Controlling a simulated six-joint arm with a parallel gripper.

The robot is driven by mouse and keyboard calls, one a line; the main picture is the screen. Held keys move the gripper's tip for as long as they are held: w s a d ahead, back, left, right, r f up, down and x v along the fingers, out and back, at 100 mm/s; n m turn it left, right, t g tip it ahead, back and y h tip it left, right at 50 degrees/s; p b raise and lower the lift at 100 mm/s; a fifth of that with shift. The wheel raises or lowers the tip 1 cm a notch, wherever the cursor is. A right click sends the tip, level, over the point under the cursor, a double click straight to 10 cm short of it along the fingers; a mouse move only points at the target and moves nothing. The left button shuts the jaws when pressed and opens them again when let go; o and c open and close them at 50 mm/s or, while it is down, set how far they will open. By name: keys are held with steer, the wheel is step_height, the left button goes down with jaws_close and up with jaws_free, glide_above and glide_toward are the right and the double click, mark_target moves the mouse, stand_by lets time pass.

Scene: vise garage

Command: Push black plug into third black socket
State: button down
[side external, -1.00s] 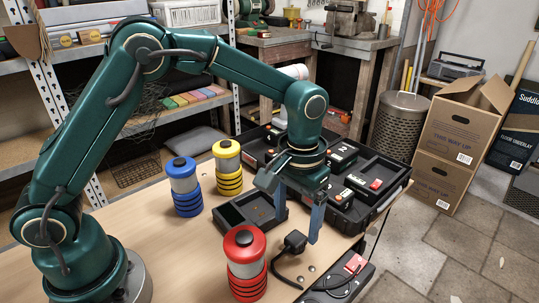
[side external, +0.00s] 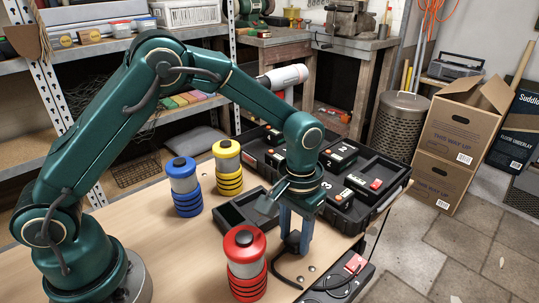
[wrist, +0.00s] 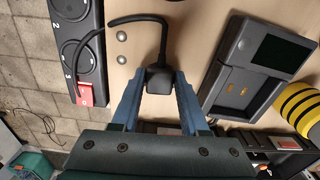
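The black plug (side external: 293,241) with its black cable is at the table's front. It also shows in the wrist view (wrist: 158,80), between the two blue fingers. My gripper (side external: 296,238) points down and its fingers are drawn in against the plug's sides. The plug appears to be at table height. The black socket strip (side external: 343,285) lies at the table's front right edge, partly cut off by the picture. In the wrist view the strip (wrist: 98,30) is at the upper left, with round sockets, white numbers including 2 and 3, and a red switch (wrist: 86,95).
A red-topped canister (side external: 245,255) stands close left of the plug. Blue (side external: 183,185) and yellow (side external: 228,165) ones stand farther back. An open black tray (side external: 235,215) lies behind. A black case (side external: 395,185) with numbered boxes is at the back right. Two grey studs (wrist: 121,48) sit between plug and strip.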

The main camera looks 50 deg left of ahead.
steer(key=shift+r, duration=0.15)
step_height(320, 180, up, 4)
steer(key=shift+r, duration=0.15)
steer(key=s+a+r, duration=0.1)
steer(key=a+r, duration=0.5)
steer(key=a, duration=0.5)
steer(key=shift+s+a+r, duration=0.25)
steer(key=shift+s, duration=0.15)
steer(key=n, duration=0.2)
glide_above(296, 238)
steer(key=w+a, duration=0.2)
steer(key=s+d+f+m, duration=0.1)
steer(key=d, duration=0.5)
steer(key=s+d+f+m, duration=0.1)
steer(key=s+d+f, duration=0.1)
steer(key=d, duration=0.4)
steer(key=shift+s+d+m, duration=0.25)
steer(key=shift+d+m, duration=0.05)
